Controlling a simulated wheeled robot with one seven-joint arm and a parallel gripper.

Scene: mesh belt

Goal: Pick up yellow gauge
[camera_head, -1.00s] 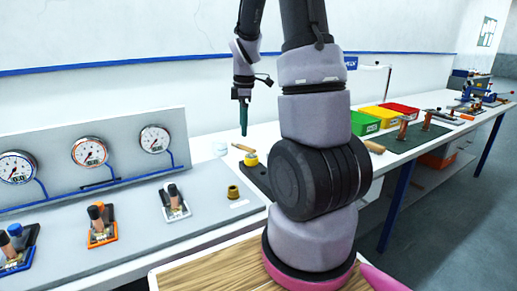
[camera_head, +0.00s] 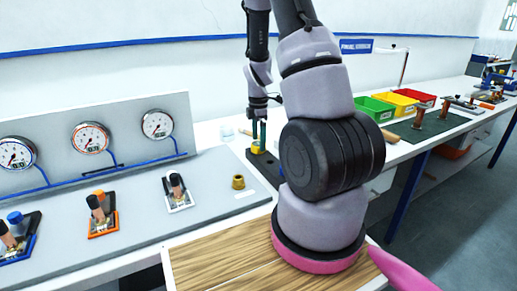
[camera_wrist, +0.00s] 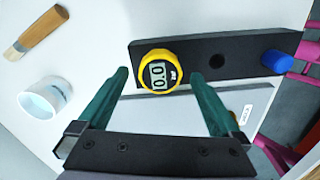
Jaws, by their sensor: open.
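The yellow gauge (camera_wrist: 158,72) has a round yellow rim and a grey digital display. It sits at the left end of a black holder (camera_wrist: 190,48) in the wrist view. In the head view the yellow gauge (camera_head: 256,147) shows low beside my fingertips, partly covered by them. My gripper (camera_wrist: 160,95) is open, with its two green fingers apart and the gauge appearing between and just beyond them in the wrist view. In the head view my gripper (camera_head: 259,135) points down over the holder. I cannot tell whether the fingers touch the gauge.
A blue cap (camera_wrist: 276,62) sits at the holder's right end. A white cup (camera_wrist: 45,97) and a wooden-handled brush (camera_wrist: 38,33) lie to the left. A brass fitting (camera_head: 238,182) stands on the grey panel. Green, yellow and red bins (camera_head: 403,102) stand farther right.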

